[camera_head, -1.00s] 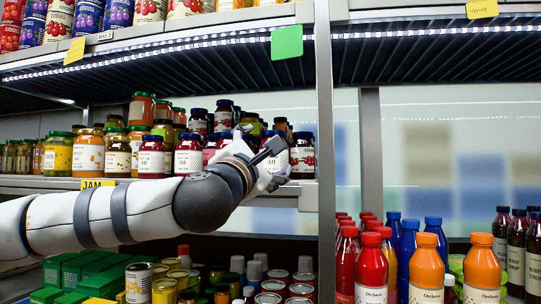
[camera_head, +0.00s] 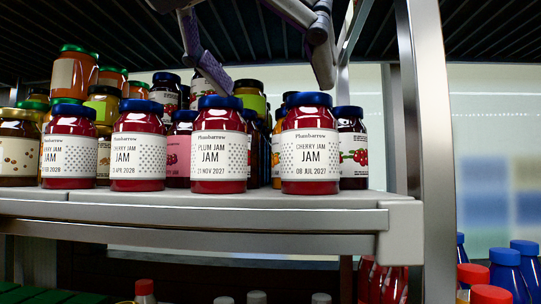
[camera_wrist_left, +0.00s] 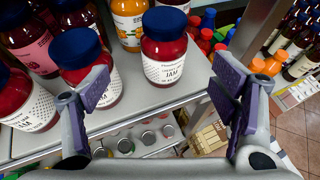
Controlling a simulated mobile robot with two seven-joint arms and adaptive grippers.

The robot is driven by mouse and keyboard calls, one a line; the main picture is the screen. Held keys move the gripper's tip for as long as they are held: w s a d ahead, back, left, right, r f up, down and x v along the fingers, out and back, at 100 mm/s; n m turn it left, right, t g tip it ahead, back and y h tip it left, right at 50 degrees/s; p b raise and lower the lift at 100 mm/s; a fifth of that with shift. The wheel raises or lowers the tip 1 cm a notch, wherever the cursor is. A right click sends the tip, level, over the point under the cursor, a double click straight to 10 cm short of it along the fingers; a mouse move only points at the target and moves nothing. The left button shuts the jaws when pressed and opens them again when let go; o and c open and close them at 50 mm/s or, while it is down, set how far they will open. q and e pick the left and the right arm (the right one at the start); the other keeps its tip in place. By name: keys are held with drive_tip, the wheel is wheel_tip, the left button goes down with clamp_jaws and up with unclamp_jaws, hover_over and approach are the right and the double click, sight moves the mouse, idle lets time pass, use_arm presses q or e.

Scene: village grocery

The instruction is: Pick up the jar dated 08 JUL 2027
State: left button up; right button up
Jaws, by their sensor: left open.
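The jar dated 08 JUL 2027 (camera_head: 309,150) is a dark red cherry jam jar with a blue lid and white label. It stands upright at the right end of the shelf's front row. In the left wrist view, a matching red jar (camera_wrist_left: 165,58) stands ahead, between the lines of the two fingers. My left gripper (camera_head: 273,78) is open and empty, reaching down from above. My right gripper is not in view.
The plum jam jar dated 21 NOV 2027 (camera_head: 218,150) stands close on the left. A cherry-picture jar (camera_head: 352,148) is just behind on the right. A metal post (camera_head: 425,150) rises right of the shelf end (camera_head: 370,212). Bottles with blue and red caps stand lower right.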

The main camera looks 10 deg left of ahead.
sight(309, 135)
use_arm(q)
drive_tip(key=x, duration=1.1)
drive_tip(key=shift+d+f, duration=0.1)
drive_tip(key=shift+d, duration=0.15)
drive_tip(key=shift+s, duration=0.1)
drive_tip(key=shift+c, duration=0.8)
drive_tip(key=c, duration=1.6)
